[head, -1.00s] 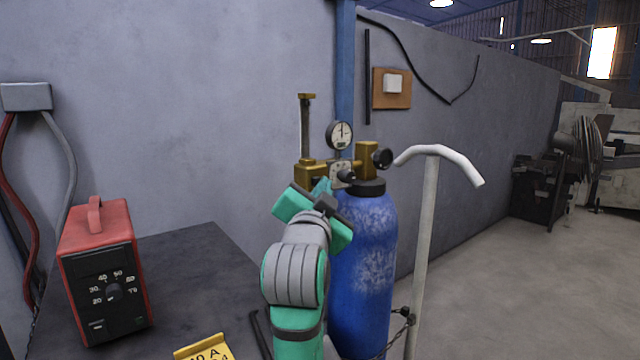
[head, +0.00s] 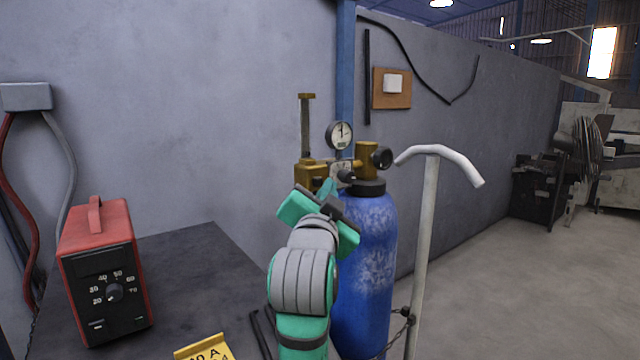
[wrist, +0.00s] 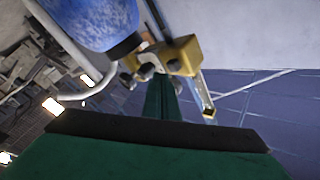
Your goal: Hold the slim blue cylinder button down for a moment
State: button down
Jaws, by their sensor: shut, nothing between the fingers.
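A tall blue gas cylinder (head: 369,240) stands upright behind my arm, its lower left hidden by the arm. It also shows upside down in the wrist view (wrist: 92,20). A brass regulator (head: 310,174) with a dial gauge (head: 339,134), a clear tube (head: 306,125) and dark knobs sits at its top. I cannot make out a slim blue button in either view. My gripper (head: 327,186) is in front of the regulator. In the wrist view its green fingers (wrist: 162,82) are together and empty, tips by the brass body (wrist: 170,56) and dark knobs. Contact cannot be told.
A red welding unit (head: 98,270) stands on the dark bench (head: 185,265) at left, with a yellow tag (head: 203,349) near the front. A white trolley handle (head: 428,220) rises right of the cylinder. Open floor (head: 500,290) lies to the right.

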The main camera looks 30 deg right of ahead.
jog(key=shift+s, duration=0.1)
jog(key=shift+s+d, duration=0.15)
jog(key=shift+s, duration=1.1)
jog(key=shift+s+d, duration=0.1)
jog(key=shift+s, duration=1.15)
